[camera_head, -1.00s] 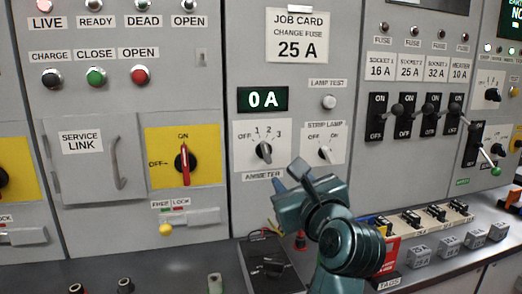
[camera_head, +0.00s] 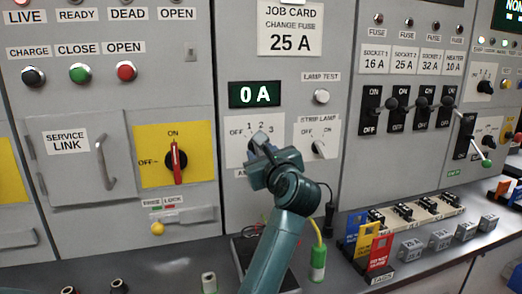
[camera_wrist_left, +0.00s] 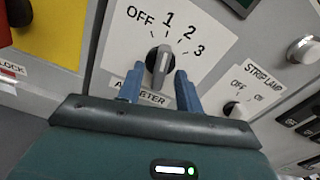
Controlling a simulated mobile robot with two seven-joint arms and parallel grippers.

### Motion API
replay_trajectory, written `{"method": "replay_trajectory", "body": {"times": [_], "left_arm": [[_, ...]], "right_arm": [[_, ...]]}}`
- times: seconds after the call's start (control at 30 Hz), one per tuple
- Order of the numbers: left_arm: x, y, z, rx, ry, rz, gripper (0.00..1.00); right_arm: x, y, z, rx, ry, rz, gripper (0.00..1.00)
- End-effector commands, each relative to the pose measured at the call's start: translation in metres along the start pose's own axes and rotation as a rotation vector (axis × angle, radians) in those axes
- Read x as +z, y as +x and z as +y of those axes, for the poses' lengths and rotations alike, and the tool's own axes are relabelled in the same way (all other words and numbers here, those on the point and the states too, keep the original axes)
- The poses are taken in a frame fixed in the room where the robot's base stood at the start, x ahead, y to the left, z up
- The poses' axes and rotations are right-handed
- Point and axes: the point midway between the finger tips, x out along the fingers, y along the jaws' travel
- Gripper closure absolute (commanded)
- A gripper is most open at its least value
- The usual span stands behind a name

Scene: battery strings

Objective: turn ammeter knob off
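The ammeter knob (camera_wrist_left: 159,60) is a grey dial on a white plate marked OFF, 1, 2, 3. In the left wrist view its white pointer line points up toward the numbers, near 1 or 2, not at OFF. My left gripper (camera_wrist_left: 160,78) is open, with one blue finger on each side of the knob and small gaps showing; contact cannot be made out. The ammeter display (camera_head: 254,94) reads 0 A. My right gripper is not in view.
The strip lamp knob (camera_head: 318,147) is just right of my gripper, with the lamp test button (camera_head: 321,96) above. A red switch on a yellow plate (camera_head: 196,142) is to the left. Coloured tags (camera_head: 366,240) and a green-ended cable (camera_head: 318,262) are on the shelf below.

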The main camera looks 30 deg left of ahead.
Motion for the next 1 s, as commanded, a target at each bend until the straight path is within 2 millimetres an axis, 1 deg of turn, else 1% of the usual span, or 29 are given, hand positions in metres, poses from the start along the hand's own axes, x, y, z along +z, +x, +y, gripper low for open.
{"method": "replay_trajectory", "body": {"times": [0.03, 0.13, 0.4, 0.47, 0.83, 1.0], "left_arm": [[0.0013, 0.0044, 0.0005, 0.002, 0.001, -0.002, 0.65], [0.0008, 0.009, 0.0004, 0.001, 0.0, -0.001, 0.65], [0.0003, 0.01, 0.0004, 0.0, -0.001, 0.0, 0.65], [0.0003, 0.01, 0.0004, 0.001, -0.001, 0.0, 0.69], [0.0002, 0.0096, 0.0004, 0.001, -0.001, 0.0, 0.99], [0.0, 0.0096, 0.0004, 0.001, -0.001, 0.0, 1.0]], "right_arm": [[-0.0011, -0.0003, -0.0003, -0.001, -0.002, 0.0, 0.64], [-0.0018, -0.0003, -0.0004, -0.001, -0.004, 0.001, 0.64], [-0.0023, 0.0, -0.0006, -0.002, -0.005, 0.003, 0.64], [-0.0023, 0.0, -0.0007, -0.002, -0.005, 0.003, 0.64], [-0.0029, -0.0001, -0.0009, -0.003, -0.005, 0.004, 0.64], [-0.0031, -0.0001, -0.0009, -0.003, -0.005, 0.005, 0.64]]}}
